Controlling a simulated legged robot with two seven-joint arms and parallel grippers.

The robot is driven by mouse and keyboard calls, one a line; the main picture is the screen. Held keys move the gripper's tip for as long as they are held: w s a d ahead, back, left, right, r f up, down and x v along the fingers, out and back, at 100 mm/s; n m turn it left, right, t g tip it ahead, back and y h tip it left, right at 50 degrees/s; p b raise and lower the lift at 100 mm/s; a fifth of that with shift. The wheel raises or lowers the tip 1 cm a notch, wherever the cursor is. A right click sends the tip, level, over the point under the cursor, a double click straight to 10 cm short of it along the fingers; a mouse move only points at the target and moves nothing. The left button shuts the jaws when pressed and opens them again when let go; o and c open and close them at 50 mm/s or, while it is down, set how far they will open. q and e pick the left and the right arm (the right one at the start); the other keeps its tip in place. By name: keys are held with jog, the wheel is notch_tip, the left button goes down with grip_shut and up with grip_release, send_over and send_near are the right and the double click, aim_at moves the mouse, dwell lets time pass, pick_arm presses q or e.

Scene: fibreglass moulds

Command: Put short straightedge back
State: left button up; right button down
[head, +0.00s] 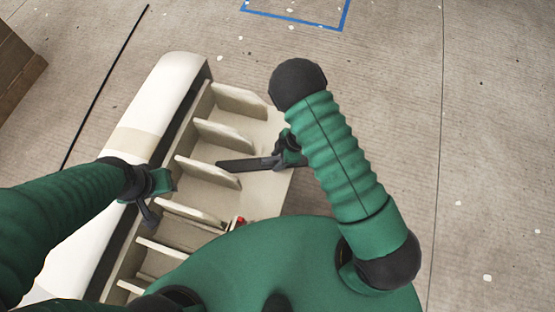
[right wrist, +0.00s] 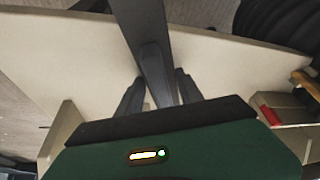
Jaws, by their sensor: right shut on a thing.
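A dark, flat bar, the short straightedge (head: 240,164), reaches left from my right gripper (head: 278,159) over a pale ribbed rack. My right gripper is shut on one end of it. In the right wrist view the straightedge (right wrist: 143,28) runs up from between the fingers (right wrist: 160,88), above a pale panel. Its far end is cut off at the top of that view. My left gripper (head: 153,198) hangs over the rack's left side, by the white roll-shaped mould. Whether its fingers are open or shut is unclear.
The pale rack (head: 262,130) has several upright dividers (head: 208,171) with slots between them. A long white curved mould (head: 165,90) lies along its left. A small red item (head: 240,221) sits near my body. Blue tape (head: 300,22) marks the floor; the right floor is clear.

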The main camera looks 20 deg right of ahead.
jog(key=c, duration=0.8)
grip_release()
jog(key=shift+o, duration=0.2)
jog(key=shift+r, duration=0.1)
